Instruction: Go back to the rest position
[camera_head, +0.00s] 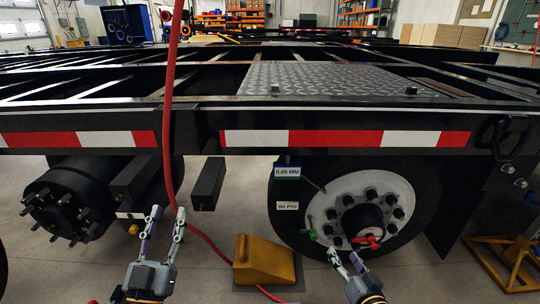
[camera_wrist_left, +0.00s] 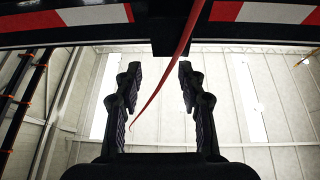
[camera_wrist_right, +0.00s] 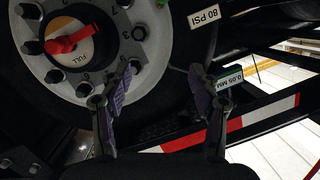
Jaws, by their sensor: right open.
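My left gripper (camera_head: 164,222) is open and empty in the head view, in front of the gap between the bare hub and the wheel. Its two fingers stand apart in the left wrist view (camera_wrist_left: 160,95), with a red hose passing behind the gap. My right gripper (camera_head: 345,262) is open in front of the lower part of the wheel (camera_head: 330,190). The right wrist view shows its fingers (camera_wrist_right: 160,90) apart with nothing between them. A red handle (camera_head: 368,240) sits at the wheel hub, and it also shows in the right wrist view (camera_wrist_right: 70,40).
The trailer frame (camera_head: 270,115) with red and white tape spans the view ahead. A red hose (camera_head: 168,110) hangs down past my left gripper to the floor. A yellow wheel chock (camera_head: 262,262) stands between the arms. A bare hub (camera_head: 72,200) is at left, a yellow stand (camera_head: 505,262) at right.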

